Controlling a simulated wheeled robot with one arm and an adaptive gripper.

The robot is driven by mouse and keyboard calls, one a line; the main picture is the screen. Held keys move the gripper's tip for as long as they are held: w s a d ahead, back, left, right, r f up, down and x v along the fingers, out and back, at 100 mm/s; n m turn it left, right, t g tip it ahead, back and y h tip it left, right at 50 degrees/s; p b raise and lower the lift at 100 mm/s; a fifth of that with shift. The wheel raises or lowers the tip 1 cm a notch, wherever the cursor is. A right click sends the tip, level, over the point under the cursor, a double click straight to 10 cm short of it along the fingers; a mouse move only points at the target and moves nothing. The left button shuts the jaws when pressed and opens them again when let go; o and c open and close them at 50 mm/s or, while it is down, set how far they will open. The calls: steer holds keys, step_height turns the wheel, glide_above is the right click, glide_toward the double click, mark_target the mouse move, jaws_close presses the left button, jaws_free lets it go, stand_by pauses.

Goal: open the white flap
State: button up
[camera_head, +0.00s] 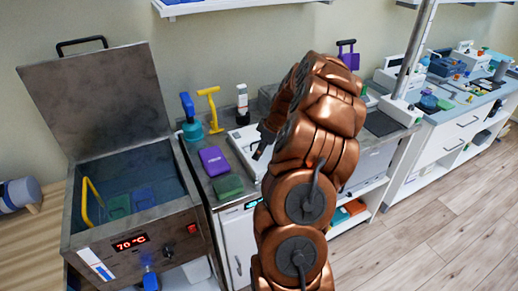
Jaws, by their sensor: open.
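My copper-coloured arm stands in the middle of the view. My gripper (262,143) shows as dark fingers at the arm's left side, partly hidden by the arm. It is open, and I see nothing held in it. It appears in front of a flat white device (243,146) on the counter; I cannot tell whether they touch. A white front panel (235,245) with an upright handle and a small lit display above it sits under the counter, left of my arm. It looks shut, and its right part is hidden by my arm. I cannot tell which white part is the flap.
A steel water bath (135,245) with its lid (100,100) raised stands at the left. Purple (213,161) and green (228,186) packs, a blue bottle (190,122) and a yellow tool (212,108) occupy the counter. Open wooden floor (440,240) lies at the right.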

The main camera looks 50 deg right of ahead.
steer(key=shift+w+a+f, duration=0.15)
steer(key=shift+w+f, duration=0.05)
steer(key=shift+f, duration=0.4)
jaws_close()
stand_by(0.3)
